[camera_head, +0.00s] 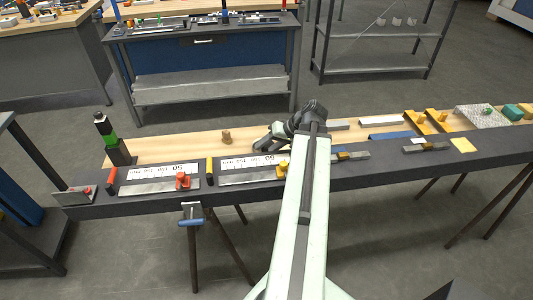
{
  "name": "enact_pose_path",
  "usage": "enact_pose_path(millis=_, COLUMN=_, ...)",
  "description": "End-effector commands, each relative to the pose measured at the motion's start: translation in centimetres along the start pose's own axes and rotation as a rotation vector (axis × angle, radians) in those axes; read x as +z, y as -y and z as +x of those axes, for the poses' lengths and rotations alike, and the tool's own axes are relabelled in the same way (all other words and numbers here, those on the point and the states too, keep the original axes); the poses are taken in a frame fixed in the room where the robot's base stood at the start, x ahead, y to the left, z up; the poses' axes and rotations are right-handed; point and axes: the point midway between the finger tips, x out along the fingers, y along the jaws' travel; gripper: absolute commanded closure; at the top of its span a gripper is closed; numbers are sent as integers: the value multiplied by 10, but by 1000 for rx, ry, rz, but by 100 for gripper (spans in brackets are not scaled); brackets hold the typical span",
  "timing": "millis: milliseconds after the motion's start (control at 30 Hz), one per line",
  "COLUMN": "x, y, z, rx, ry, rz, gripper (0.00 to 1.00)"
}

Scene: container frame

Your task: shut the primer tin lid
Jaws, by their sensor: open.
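My arm reaches forward from the bottom of the head view and bends down at a dark wrist over the workbench (160,148). My gripper (262,146) is at the left of that wrist, low over the wooden top, open, with nothing seen between its fingers. I cannot make out a primer tin or its lid; it may be behind my arm or too small to tell. A small brown block (226,136) stands on the wood left of my gripper, apart from it.
A black and green post (108,140) stands at the left end. Rulers with a red knob (182,180) and a yellow knob (282,168) line the dark front edge. Yellow brackets (415,122) and a perforated plate (482,115) lie right. Wood between post and brown block is clear.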

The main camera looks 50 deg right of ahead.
Motion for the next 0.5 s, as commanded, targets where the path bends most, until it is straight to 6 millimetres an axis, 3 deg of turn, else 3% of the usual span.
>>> enact_pose_path(millis=200, x=0, y=1, z=0, rx=0, ry=0, rz=0, gripper=57)
enact_pose_path(millis=367, x=0, y=0, z=0, rx=0, ry=0, rz=1, gripper=100)
enact_pose_path(millis=500, x=0, y=0, z=0, rx=0, ry=-1, rz=1, gripper=100)
